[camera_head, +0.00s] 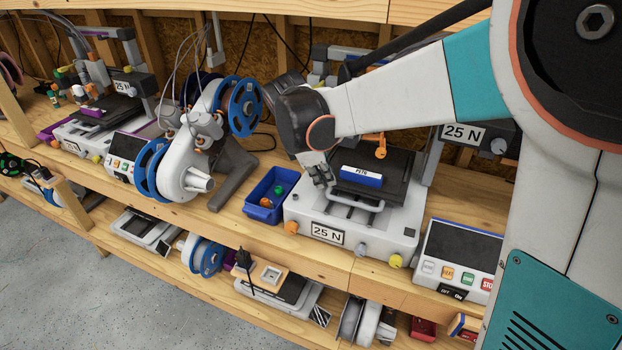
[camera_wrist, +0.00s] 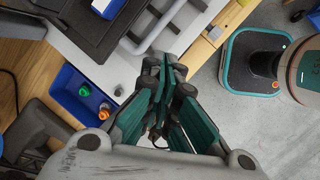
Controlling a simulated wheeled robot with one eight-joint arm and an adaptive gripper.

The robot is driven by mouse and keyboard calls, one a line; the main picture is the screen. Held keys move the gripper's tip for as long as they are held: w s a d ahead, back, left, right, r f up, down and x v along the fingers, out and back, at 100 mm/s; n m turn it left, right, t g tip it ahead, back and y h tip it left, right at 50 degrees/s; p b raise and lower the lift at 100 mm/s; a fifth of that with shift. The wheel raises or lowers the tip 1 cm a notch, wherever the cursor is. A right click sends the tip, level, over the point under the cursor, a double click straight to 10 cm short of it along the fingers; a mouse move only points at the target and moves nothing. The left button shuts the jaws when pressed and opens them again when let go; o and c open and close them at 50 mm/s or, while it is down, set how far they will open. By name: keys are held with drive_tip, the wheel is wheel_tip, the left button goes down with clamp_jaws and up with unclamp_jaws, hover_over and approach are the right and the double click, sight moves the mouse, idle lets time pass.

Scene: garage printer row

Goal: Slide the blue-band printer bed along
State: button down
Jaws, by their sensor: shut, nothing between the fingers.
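The blue-band printer (camera_head: 297,213) stands on the upper shelf with a "25 N" label on its front. Its dark bed (camera_head: 394,168) carries a blue band (camera_head: 361,176) with white lettering and has a grey handle bar (camera_head: 358,205) at its front. In the wrist view the handle (camera_wrist: 147,43) and the blue band (camera_wrist: 107,8) show at the top. My gripper (camera_head: 320,177) is shut and empty near the left end of the handle. Its fingertips (camera_wrist: 166,68) look close to the handle; whether they touch it I cannot tell.
A blue bin (camera_head: 262,201) with small green and orange parts stands just left of the printer. A white spool machine (camera_head: 185,165) is farther left. A control panel (camera_head: 458,258) with coloured buttons stands at the right. Another printer (camera_head: 105,125) is at the far left.

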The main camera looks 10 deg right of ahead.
drive_tip(key=a+f+n+t+h, duration=0.2)
drive_tip(key=a+n+h, duration=0.2)
drive_tip(key=a+n, duration=0.5)
drive_tip(key=w+d+f+b, duration=0.1)
drive_tip(key=d+f, duration=0.1)
drive_tip(key=w+d+f+m+b, duration=0.1)
drive_tip(key=d+f+b, duration=0.1)
drive_tip(key=f, duration=0.1)
drive_tip(key=w+d+f+m+b, duration=0.1)
drive_tip(key=d+f, duration=0.1)
drive_tip(key=f, duration=0.1)
drive_tip(key=shift+w+d, duration=0.2)
drive_tip(key=shift+d, duration=0.2)
drive_tip(key=shift+w+d, duration=0.25)
drive_tip(key=shift+d, duration=0.25)
